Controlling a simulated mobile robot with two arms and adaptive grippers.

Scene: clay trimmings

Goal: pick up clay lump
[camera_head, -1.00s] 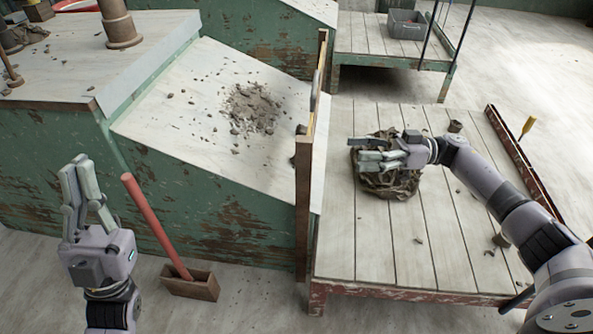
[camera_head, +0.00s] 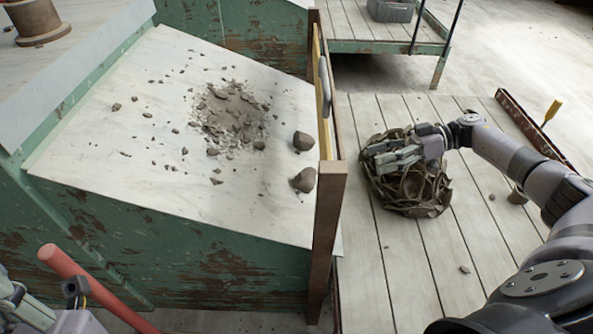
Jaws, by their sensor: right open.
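Two larger grey-brown clay lumps lie on the pale sloped board (camera_head: 110,165), close to its right edge. The upper clay lump (camera_head: 303,141) and the lower clay lump (camera_head: 304,180) are apart, left of the wooden divider. A heap of clay crumbs (camera_head: 232,115) is spread left of them. My right gripper (camera_head: 385,160) is open, right of the divider, over a dark, crumpled, sack-like bundle (camera_head: 415,195). I cannot tell whether it touches the bundle. Only parts of my left arm show at the lower left corner; its fingers are not clear.
An upright wooden divider (camera_head: 328,215) separates the sloped board from the slatted platform (camera_head: 385,285). A red pole (camera_head: 85,285) leans at the lower left. A grey bin (camera_head: 390,11) sits on the far bench. Small crumbs dot the platform.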

